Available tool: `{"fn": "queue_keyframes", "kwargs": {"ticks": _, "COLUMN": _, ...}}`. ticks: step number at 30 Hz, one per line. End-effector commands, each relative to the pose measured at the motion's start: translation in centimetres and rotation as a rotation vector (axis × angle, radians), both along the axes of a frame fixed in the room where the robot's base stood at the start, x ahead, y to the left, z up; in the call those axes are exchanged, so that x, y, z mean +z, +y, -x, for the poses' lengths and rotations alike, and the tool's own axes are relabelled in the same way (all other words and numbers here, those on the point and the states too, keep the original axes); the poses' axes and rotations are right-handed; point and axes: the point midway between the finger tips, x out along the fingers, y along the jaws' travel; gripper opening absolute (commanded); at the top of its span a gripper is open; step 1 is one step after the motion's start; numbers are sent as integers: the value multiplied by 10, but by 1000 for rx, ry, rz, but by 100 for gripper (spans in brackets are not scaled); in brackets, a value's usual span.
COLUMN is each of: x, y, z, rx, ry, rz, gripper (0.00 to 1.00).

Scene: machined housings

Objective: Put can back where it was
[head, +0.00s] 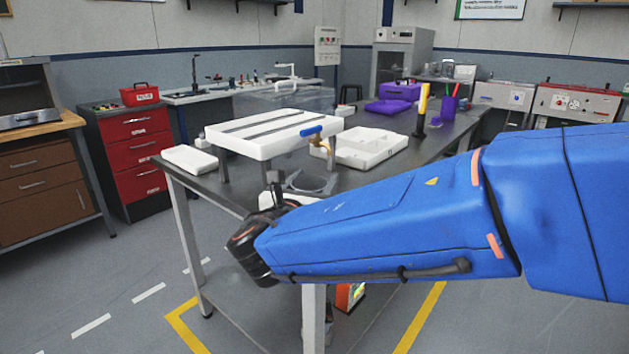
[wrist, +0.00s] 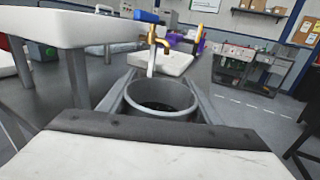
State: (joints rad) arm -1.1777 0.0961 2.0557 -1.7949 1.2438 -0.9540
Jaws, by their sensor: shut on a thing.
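The can (wrist: 162,94) is a grey, open-topped cylinder, dark inside, in the middle of the wrist view. It stands roughly upright between the two fingers of my gripper (wrist: 160,82), which is shut on it. Its lower part is hidden by the gripper body. In the head view my gripper (head: 290,187) is at the near part of the dark workbench (head: 228,193); the can is hard to make out there. I cannot tell whether the can touches the bench top.
A valve with a blue handle (head: 311,130) stands just beyond my gripper; its handle also shows in the wrist view (wrist: 146,17). A white slotted plate (head: 265,147) on legs is close on the left. A white divided tray (head: 372,158) lies behind.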

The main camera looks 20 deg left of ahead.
Motion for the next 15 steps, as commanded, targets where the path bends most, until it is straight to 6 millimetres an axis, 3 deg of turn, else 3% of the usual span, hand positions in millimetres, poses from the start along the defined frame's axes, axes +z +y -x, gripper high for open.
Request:
{"fn": "queue_keyframes", "kwargs": {"ticks": 9, "x": -2, "y": 0, "z": 0, "rx": 0, "ry": 0, "rz": -1, "gripper": 33}}
{"fn": "queue_keyframes", "kwargs": {"ticks": 10, "x": -2, "y": 0, "z": 0, "rx": 0, "ry": 0, "rz": -1, "gripper": 62}}
{"fn": "queue_keyframes", "kwargs": {"ticks": 11, "x": -2, "y": 0, "z": 0, "rx": 0, "ry": 0, "rz": -1, "gripper": 69}}
{"fn": "queue_keyframes", "kwargs": {"ticks": 12, "x": -2, "y": 0, "z": 0, "rx": 0, "ry": 0, "rz": -1, "gripper": 76}}
{"fn": "queue_keyframes", "kwargs": {"ticks": 15, "x": -2, "y": 0, "z": 0, "rx": 0, "ry": 0, "rz": -1, "gripper": 76}}
